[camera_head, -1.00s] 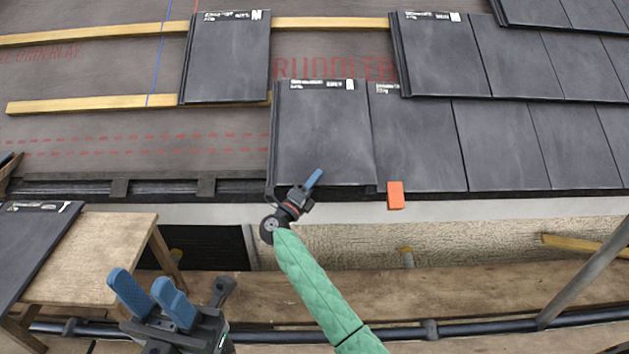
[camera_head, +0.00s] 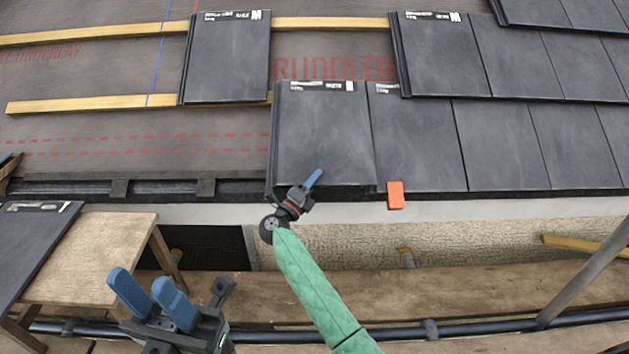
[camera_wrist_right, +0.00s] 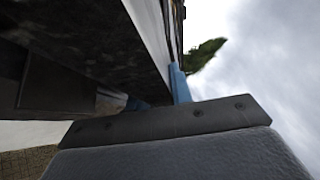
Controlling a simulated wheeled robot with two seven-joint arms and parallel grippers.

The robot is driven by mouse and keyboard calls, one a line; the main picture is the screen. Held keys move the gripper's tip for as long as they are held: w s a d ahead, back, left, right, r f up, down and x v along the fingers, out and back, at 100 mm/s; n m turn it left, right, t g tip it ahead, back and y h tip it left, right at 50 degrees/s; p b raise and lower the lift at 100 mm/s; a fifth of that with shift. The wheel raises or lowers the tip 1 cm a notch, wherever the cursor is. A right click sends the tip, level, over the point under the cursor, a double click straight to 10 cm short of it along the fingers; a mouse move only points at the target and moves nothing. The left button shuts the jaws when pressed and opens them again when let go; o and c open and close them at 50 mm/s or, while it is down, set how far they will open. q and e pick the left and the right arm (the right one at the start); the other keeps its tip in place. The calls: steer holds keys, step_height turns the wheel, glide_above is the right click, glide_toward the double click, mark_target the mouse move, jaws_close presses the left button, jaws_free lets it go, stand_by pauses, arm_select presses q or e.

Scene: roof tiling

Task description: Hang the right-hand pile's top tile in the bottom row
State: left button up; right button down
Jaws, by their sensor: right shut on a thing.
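A dark grey tile (camera_head: 325,135) lies in the bottom row, at the row's left end, beside the neighbouring bottom-row tile (camera_head: 418,145). My right gripper (camera_head: 312,181) is at its lower edge and is shut on it; one blue finger shows on top. In the right wrist view the blue finger (camera_wrist_right: 179,84) is against the tile's edge, and the dark underside (camera_wrist_right: 75,50) fills the upper left. My left gripper (camera_head: 152,297) is open and empty, low in front of the eaves. The pile that the task names cannot be told for sure.
A wooden stand (camera_head: 90,255) at the left bears a dark tile (camera_head: 35,240). A loose-standing tile (camera_head: 228,60) lies higher on the battens (camera_head: 90,104). An orange block (camera_head: 395,195) sits at the eaves. A scaffold pole (camera_head: 590,270) slants at the right.

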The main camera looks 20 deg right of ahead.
steer(key=shift+s, duration=0.1)
steer(key=c, duration=1.2)
jaws_free()
steer(key=shift+o, duration=0.2)
steer(key=shift+f, duration=0.15)
steer(key=v, duration=0.7)
steer(key=shift+s+a, duration=0.2)
steer(key=shift+a, duration=0.05)
steer(key=r+p, duration=0.1)
steer(key=s+r+p, duration=0.1)
steer(key=r, duration=0.1)
steer(key=s+r+p, duration=0.1)
steer(key=p, duration=0.1)
steer(key=shift+s+a+r, duration=0.15)
steer(key=shift+s+a, duration=0.05)
steer(key=shift+a, duration=0.15)
